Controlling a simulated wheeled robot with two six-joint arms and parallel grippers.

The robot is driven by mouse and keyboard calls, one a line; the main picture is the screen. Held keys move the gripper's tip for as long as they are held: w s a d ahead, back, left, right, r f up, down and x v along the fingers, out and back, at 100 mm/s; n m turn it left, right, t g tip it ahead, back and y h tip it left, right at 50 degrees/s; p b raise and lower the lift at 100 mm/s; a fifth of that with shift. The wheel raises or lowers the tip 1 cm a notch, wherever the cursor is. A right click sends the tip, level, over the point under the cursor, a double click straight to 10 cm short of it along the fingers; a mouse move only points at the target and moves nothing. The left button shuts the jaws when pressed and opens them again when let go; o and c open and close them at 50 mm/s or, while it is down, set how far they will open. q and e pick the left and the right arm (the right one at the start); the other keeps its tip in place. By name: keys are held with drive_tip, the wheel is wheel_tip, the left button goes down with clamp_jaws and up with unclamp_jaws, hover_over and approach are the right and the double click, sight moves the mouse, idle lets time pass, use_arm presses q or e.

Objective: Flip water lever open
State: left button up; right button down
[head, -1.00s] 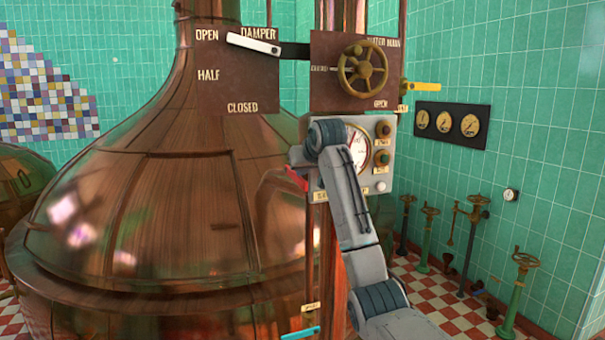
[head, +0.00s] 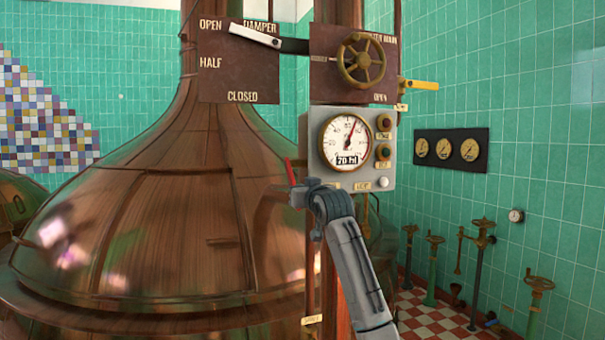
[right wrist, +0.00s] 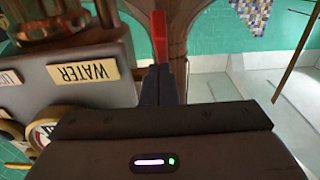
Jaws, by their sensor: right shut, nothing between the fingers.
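A red lever handle (head: 289,172) stands nearly upright just left of the gauge box in the head view. It also shows beyond my fingertips in the right wrist view (right wrist: 160,35), near the label reading WATER (right wrist: 82,72). My right gripper (head: 297,195) is shut and empty, right at the lower part of the red handle; its fingers show dark in the right wrist view (right wrist: 160,82). They overlap the handle's base there, so I cannot tell whether they touch it. The lever's pivot is hidden. My left gripper is not in view.
The grey gauge box (head: 312,140) is close to the right of my right gripper. The copper kettle (head: 140,210) fills the left. Above are a white damper lever (head: 254,36), a brass handwheel (head: 361,62) and a yellow lever (head: 420,85). Floor valves stand at right.

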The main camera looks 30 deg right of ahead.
drive_tip(key=f+t+b, duration=0.1)
drive_tip(key=w+f+t+b, duration=0.1)
drive_tip(key=w+f+b, duration=0.1)
drive_tip(key=shift+d+f+t, duration=0.2)
drive_tip(key=shift+f+t, duration=0.1)
drive_tip(key=shift+t, duration=0.1)
drive_tip(key=shift+w+d+f+t+h+b, duration=0.1)
drive_tip(key=shift+w+f+t+h+b, duration=0.15)
drive_tip(key=shift+t+h+b, duration=0.2)
drive_tip(key=shift+w+d+f+t, duration=0.15)
drive_tip(key=shift+w+f+t, duration=0.1)
drive_tip(key=shift+w, duration=0.3)
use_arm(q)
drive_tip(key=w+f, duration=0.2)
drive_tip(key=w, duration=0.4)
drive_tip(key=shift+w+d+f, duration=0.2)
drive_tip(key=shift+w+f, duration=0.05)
use_arm(e)
drive_tip(key=shift+w+d+f, duration=0.15)
drive_tip(key=shift+w+f, duration=0.2)
drive_tip(key=shift+w, duration=0.4)
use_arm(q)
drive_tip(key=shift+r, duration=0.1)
